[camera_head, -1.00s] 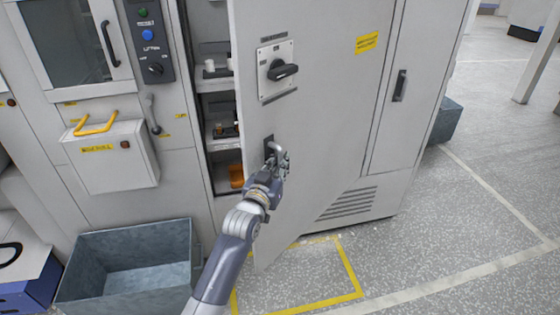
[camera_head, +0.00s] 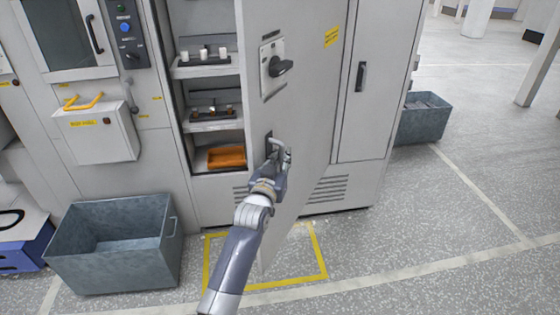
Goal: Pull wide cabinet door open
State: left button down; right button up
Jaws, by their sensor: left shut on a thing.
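The wide cabinet door (camera_head: 300,100) stands part open, swung out toward me, with its hinge side at the right. My left gripper (camera_head: 279,152) is shut on the door handle (camera_head: 271,143) at the lower left part of the door; its fingers hide part of the handle. Left of the door, the open cabinet shows shelves with white bobbins (camera_head: 204,54), a dark tray (camera_head: 214,112) and an orange tray (camera_head: 226,157). My right gripper is not in view.
A grey bin (camera_head: 110,205) stands on the floor at the left, and another bin (camera_head: 423,118) at the right. A yellow floor outline (camera_head: 323,262) lies under the door. A narrow cabinet door (camera_head: 366,90) is shut.

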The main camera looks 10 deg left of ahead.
pick_arm(q)
jog(key=c, duration=1.9)
grip_release()
jog(key=shift+s+f, duration=0.1)
jog(key=shift+f, duration=0.3)
jog(key=shift+s+r, duration=0.1)
jog(key=shift+r, duration=0.2)
jog(key=s+a, duration=0.1)
jog(key=s, duration=1.1)
jog(key=shift+a, duration=0.35)
